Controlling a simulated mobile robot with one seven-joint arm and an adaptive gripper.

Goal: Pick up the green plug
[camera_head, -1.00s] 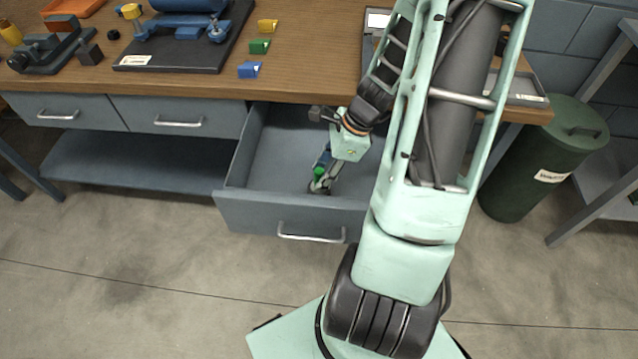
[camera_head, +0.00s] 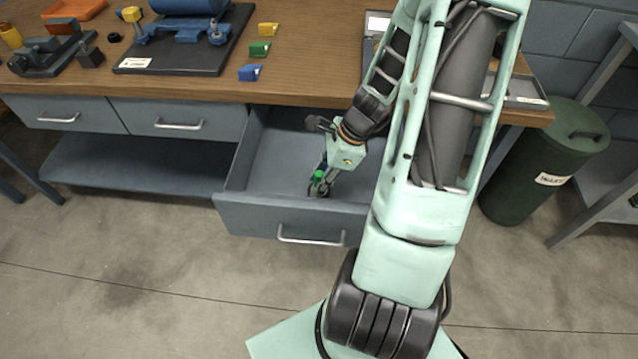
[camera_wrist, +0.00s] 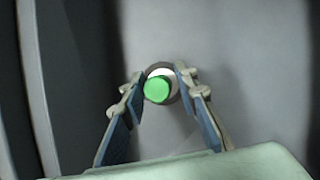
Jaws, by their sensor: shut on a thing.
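The green plug (camera_head: 319,174) is inside the open drawer (camera_head: 284,223), near its front wall. In the wrist view its round green top (camera_wrist: 157,90) sits between my fingertips, with a pale ring and a darker rim around it. My gripper (camera_head: 320,185) reaches down into the drawer and is shut on the plug. In the wrist view the two fingers of my gripper (camera_wrist: 160,84) close on it from both sides. The plug's lower part is hidden, so I cannot tell whether it touches the drawer floor.
The workbench (camera_head: 300,82) stands above the drawer. It carries blue (camera_head: 250,72), green (camera_head: 260,49) and yellow (camera_head: 268,29) blocks, and a dark plate (camera_head: 180,64) with a blue casing (camera_head: 188,5). A green bin (camera_head: 535,165) stands at the right. The drawer's left side is clear.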

